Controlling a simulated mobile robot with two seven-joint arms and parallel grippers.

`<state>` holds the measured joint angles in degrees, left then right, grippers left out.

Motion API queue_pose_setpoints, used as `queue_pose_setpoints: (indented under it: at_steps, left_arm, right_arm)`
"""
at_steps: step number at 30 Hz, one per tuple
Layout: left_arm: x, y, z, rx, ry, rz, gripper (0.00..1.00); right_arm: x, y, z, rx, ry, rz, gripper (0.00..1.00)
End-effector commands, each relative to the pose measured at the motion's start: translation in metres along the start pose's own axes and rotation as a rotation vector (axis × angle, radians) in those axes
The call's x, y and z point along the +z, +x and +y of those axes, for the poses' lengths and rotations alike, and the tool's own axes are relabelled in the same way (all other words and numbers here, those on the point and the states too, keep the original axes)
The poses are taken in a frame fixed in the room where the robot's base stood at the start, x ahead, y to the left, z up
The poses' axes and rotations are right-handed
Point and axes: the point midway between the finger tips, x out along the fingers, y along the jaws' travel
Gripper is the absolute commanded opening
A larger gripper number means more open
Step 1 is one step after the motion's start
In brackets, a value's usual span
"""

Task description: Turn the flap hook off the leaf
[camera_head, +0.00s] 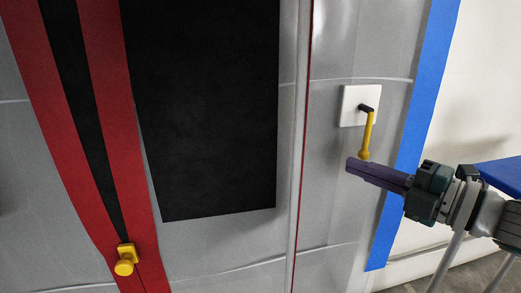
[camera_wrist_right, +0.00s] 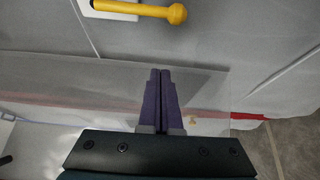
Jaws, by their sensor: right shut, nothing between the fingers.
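The flap hook is a yellow lever (camera_head: 367,135) with a rounded end and a dark pivot, set on a white square plate (camera_head: 351,105). It hangs down, slightly tilted. The lever also shows in the right wrist view (camera_wrist_right: 145,10), at the top edge, with part of its plate. The grey translucent leaf (camera_head: 325,165) lies around and behind the plate. My right gripper (camera_head: 350,166) is shut and empty, with its purple fingertips just below the lever's rounded end. In the right wrist view the fingers (camera_wrist_right: 160,75) are together, apart from the lever. My left gripper is not in view.
A black panel (camera_head: 215,100) and red strips (camera_head: 110,80) cover the sheeting at left. A yellow knob (camera_head: 125,262) sits low on the red strip. Blue tape (camera_head: 425,90) runs down the right edge. A blue surface (camera_head: 500,175) stands at far right.

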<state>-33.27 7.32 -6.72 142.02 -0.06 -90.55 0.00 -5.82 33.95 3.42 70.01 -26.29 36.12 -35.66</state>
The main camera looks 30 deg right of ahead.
Motion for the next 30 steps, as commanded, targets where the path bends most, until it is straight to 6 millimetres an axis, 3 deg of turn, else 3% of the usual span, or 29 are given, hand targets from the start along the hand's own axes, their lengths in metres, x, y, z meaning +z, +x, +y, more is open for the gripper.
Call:
queue_pose_setpoints:
  at_steps: [6,12,30]
  left_arm:
    - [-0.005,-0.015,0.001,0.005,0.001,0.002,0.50]
    - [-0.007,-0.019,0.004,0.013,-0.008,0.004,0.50]
    - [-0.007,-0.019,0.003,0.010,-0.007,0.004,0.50]
  right_arm:
    - [0.001,-0.047,0.002,-0.001,0.000,-0.002,0.00]
    - [0.001,-0.068,0.000,0.001,-0.001,-0.001,0.00]
    - [0.001,-0.071,0.000,0.003,-0.001,-0.001,0.00]
